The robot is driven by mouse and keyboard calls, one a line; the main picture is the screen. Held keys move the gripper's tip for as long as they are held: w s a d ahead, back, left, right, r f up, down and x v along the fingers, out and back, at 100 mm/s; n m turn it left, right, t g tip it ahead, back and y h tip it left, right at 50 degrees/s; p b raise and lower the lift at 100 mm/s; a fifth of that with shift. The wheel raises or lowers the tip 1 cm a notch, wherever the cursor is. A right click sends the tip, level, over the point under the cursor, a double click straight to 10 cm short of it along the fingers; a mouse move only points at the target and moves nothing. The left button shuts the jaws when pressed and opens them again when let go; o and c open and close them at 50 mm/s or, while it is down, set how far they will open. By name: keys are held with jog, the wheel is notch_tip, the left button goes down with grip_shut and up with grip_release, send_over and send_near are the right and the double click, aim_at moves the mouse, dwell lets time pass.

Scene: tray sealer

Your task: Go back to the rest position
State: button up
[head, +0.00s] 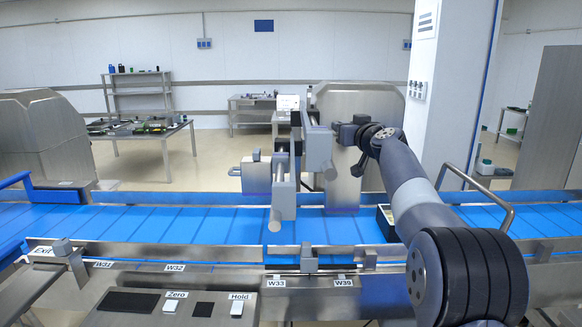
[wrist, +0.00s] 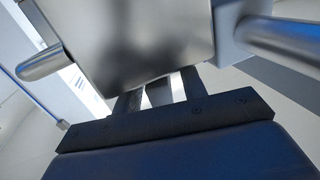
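My gripper (head: 341,133) is at the end of my raised arm, right of the middle in the head view. It is close beside a grey upright metal part (head: 319,146) above the blue conveyor. In the wrist view, the dark gripper fingers (wrist: 160,93) run up behind a large grey metal block (wrist: 130,35). Their tips are hidden there, so I cannot tell whether they are open, shut or touching it.
The blue conveyor (head: 130,222) crosses below, with metal side rails. A dark tray (head: 386,222) sits on it beside my arm. A bent metal bar (head: 484,188) stands to the right. In front is a control panel with Zero (head: 174,300) and Hold (head: 238,307) buttons.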

jog(key=shift+s, duration=0.1)
jog(key=b+v, duration=0.5)
jog(key=v, duration=0.6)
jog(key=p+x, duration=0.5)
jog(key=x, duration=0.6)
jog(key=shift+r+p, duration=0.15)
jog(key=shift+p, duration=0.15)
jog(key=shift+w+y, duration=0.2)
jog(key=shift+y, duration=0.1)
jog(key=shift+s+d+n+g+y, duration=0.15)
jog(key=shift+n+g+y, duration=0.25)
jog(key=shift+n+y, duration=0.35)
jog(key=n+g+y+p, duration=0.1)
jog(key=y+p, duration=0.1)
jog(key=p, duration=0.1)
jog(key=shift+r+n+y, duration=0.1)
jog(key=shift+n+y, duration=0.15)
jog(key=shift+n, duration=0.1)
jog(key=n+g+y+p, duration=0.1)
jog(key=y+p, duration=0.1)
jog(key=p, duration=0.1)
jog(key=shift+g, duration=0.3)
